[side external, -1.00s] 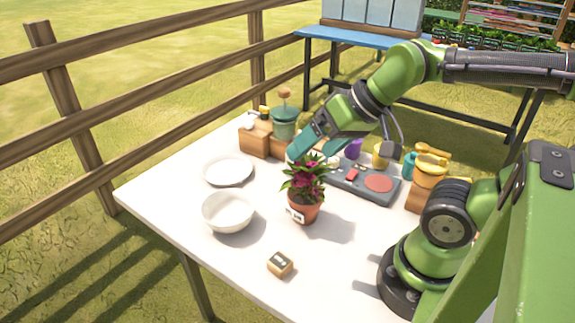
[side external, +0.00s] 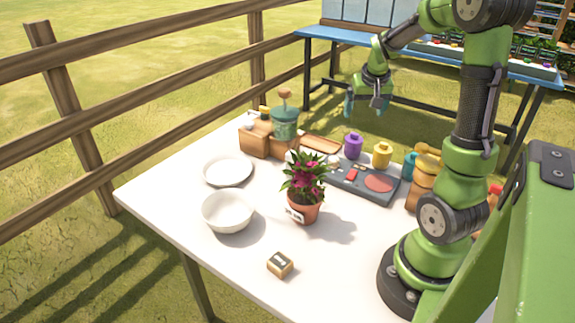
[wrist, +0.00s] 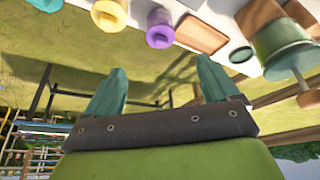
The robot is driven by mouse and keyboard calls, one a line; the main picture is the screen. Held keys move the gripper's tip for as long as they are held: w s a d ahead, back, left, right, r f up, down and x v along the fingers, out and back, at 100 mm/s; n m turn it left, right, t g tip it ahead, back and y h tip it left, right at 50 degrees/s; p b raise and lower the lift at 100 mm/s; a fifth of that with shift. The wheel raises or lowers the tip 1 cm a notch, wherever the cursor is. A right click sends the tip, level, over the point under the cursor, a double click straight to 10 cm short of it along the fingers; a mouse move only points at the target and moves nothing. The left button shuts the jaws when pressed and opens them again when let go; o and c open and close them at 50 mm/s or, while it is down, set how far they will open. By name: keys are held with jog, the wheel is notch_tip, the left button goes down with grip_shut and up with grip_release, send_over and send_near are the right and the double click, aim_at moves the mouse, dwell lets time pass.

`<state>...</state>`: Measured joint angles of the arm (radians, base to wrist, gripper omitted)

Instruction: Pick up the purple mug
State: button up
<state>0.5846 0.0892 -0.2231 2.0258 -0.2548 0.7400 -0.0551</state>
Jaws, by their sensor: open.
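The purple mug (side external: 353,146) stands near the far edge of the white table, just behind the dark grey panel. In the wrist view the purple mug (wrist: 160,28) shows at the top centre, between the yellow mug and a brown tray. My gripper (side external: 364,108) is raised beyond the far edge of the table, apart from the mug and higher than it. In the wrist view my gripper (wrist: 160,80) has its two teal fingers spread wide with nothing between them, over grass.
A yellow mug (side external: 382,155) stands right of the purple one. A dark grey panel (side external: 352,187) and a potted flower (side external: 303,205) sit nearer. A green canister (side external: 285,125), a brown tray (side external: 320,145), a plate (side external: 228,171) and a bowl (side external: 228,213) are left. A blue table (side external: 350,37) stands behind.

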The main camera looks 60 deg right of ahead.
aim_at(355, 139)
jog(key=x, duration=1.6)
jog(key=shift+a+f, duration=0.15)
jog(key=shift+c, duration=0.2)
jog(key=c, duration=1.1)
jog(key=shift+c, duration=0.2)
